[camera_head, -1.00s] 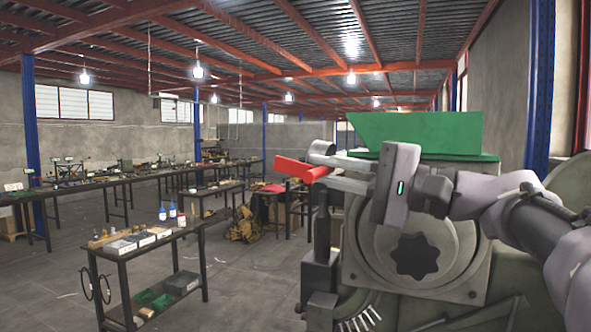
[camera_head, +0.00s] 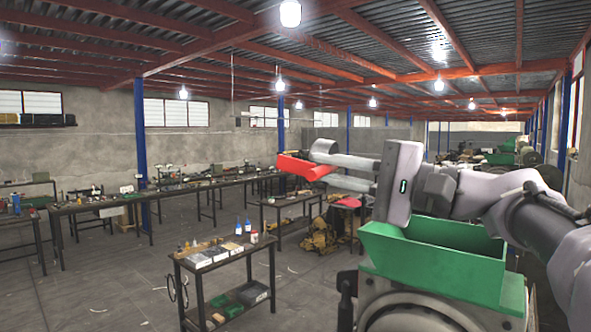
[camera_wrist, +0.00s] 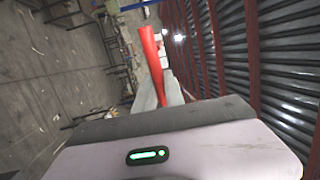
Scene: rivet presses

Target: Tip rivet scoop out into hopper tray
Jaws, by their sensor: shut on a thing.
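My gripper (camera_head: 328,169) is shut on the red handle of the rivet scoop (camera_head: 301,166), left of and above the hopper tray. The scoop's grey round cup (camera_head: 323,147) shows just above the handle; its contents cannot be seen. The wrist view shows the red handle (camera_wrist: 151,58) sticking out past my grey fingers; the cup is mostly hidden there. The green hopper tray (camera_head: 425,275) sits on top of the press at lower right, its open top partly visible below my wrist and arm. The scoop is apart from the tray.
The grey press body (camera_head: 425,318) stands under the tray. A dark cart (camera_head: 225,270) with bottles and boxes stands at lower left. Long workbenches (camera_head: 150,192) line the back left. More green-topped machines (camera_head: 503,157) stand at right. Open floor lies at left.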

